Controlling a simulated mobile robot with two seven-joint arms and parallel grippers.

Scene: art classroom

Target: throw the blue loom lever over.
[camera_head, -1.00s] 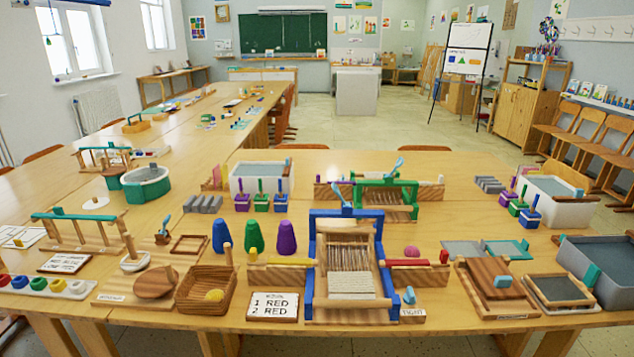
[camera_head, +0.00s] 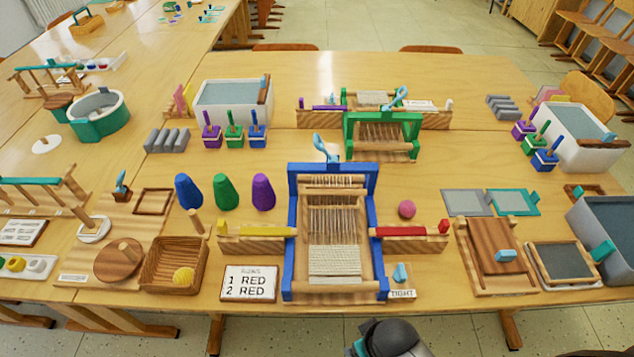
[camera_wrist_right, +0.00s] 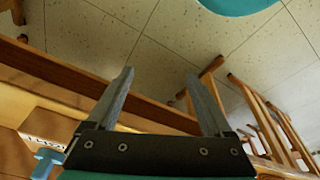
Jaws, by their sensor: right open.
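The blue loom (camera_head: 292,240) stands upright near the front middle of the table, with white woven cloth (camera_head: 335,262) and warp threads in it. Its light-blue lever (camera_head: 326,147) sticks up from the top beam, leaning to the left in the head view. My right arm's dark end shows at the bottom edge of the head view, in front of the table and well short of the lever. My right gripper (camera_wrist_right: 160,88) is open and empty in the right wrist view, over the table edge and floor. My left gripper is in neither view.
A green loom (camera_head: 382,128) with its own light-blue lever stands behind. A red-and-wood tray (camera_head: 415,238) and a small light-blue knob (camera_head: 400,273) lie right of the blue loom. Chairs (camera_wrist_right: 270,130) show in the wrist view.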

